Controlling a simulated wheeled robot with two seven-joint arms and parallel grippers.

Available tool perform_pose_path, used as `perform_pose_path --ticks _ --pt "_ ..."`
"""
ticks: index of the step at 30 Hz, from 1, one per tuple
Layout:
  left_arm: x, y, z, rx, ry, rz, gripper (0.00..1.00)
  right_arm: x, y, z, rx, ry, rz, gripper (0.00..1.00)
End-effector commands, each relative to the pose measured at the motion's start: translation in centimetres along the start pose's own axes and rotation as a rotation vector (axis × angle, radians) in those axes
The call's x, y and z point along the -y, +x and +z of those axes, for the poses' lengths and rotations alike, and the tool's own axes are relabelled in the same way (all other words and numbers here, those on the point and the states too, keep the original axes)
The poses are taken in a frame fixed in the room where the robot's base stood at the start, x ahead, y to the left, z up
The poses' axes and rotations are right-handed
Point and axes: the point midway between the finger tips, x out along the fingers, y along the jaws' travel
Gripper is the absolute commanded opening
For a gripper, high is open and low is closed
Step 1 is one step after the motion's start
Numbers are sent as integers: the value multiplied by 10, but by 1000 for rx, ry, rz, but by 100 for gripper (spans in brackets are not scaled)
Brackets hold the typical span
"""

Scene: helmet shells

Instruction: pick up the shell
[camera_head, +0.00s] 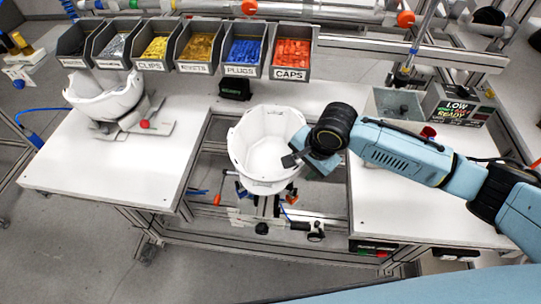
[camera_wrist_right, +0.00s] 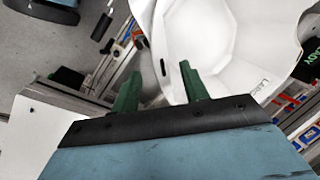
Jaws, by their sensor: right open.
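A white helmet shell (camera_head: 258,155) sits open side up in the gap between the two white table sections, in the middle of the head view. Its pale inner wall (camera_wrist_right: 225,40) fills the upper middle of the right wrist view. My right gripper (camera_head: 297,160) is at the shell's right front rim. In the right wrist view its two green fingers (camera_wrist_right: 160,72) are apart, with the shell's edge showing between and beyond their tips. Whether they touch the rim I cannot tell. The support under the shell is mostly hidden. My left gripper is out of view.
Another white shell (camera_head: 105,98) rests on a fixture at the left. Several grey bins (camera_head: 240,50) of small parts line the back. A grey box (camera_head: 395,103) and a sign (camera_head: 463,110) stand behind my right arm. The left table's front (camera_head: 100,170) is clear.

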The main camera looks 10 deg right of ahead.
Motion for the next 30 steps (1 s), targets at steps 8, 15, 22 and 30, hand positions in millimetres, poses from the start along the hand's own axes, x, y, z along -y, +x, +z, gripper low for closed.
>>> perform_pose_path --ticks 8,15,22,30 --pt "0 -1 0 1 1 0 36 2 36 1 0 -1 0 45" --pt "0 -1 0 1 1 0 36 2 38 1 0 -1 -1 45" --pt "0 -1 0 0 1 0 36 2 38 0 0 -1 -1 19" --pt "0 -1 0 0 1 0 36 2 38 0 0 -1 -2 0"
